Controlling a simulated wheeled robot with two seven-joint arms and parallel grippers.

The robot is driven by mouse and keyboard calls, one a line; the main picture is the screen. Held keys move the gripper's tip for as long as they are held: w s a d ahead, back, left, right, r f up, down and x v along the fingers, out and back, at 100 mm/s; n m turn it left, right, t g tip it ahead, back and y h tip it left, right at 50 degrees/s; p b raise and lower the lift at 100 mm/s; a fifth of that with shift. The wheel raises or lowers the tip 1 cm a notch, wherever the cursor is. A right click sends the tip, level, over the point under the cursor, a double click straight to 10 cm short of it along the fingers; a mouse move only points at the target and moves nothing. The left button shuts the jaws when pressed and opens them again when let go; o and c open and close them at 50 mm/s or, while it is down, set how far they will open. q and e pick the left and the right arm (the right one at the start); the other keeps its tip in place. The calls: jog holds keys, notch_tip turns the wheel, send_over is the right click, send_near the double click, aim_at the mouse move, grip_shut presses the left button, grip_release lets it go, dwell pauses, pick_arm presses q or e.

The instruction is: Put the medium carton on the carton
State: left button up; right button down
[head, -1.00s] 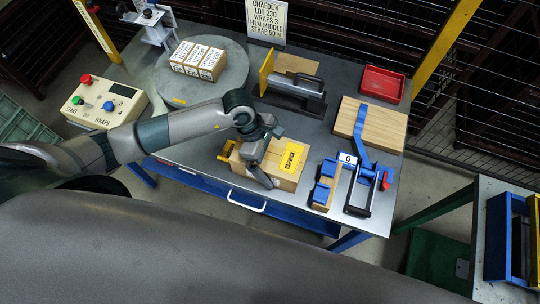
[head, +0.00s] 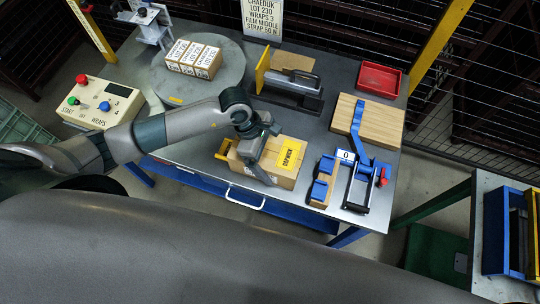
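A brown carton (head: 285,176) with a yellow label lies at the front edge of the bench in the head view. My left gripper (head: 262,172) is at its left part, with one finger reaching down across its top and front. The other finger is hidden, so I cannot tell whether the gripper is open or holding the carton. Three small white-labelled cartons (head: 194,57) stand side by side on the round grey turntable (head: 228,82). I cannot tell from size alone which one is the medium carton. My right gripper is not in view.
A control box (head: 100,100) stands left. Behind the labelled carton is a black-handled sealer (head: 291,88). To its right are a blue strapping tool (head: 361,165), a wooden board (head: 385,125) and a red tray (head: 380,78).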

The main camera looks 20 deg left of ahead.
aim_at(275, 152)
pick_arm(q)
jog(key=shift+w+r, duration=0.1)
jog(key=shift+r, duration=0.15)
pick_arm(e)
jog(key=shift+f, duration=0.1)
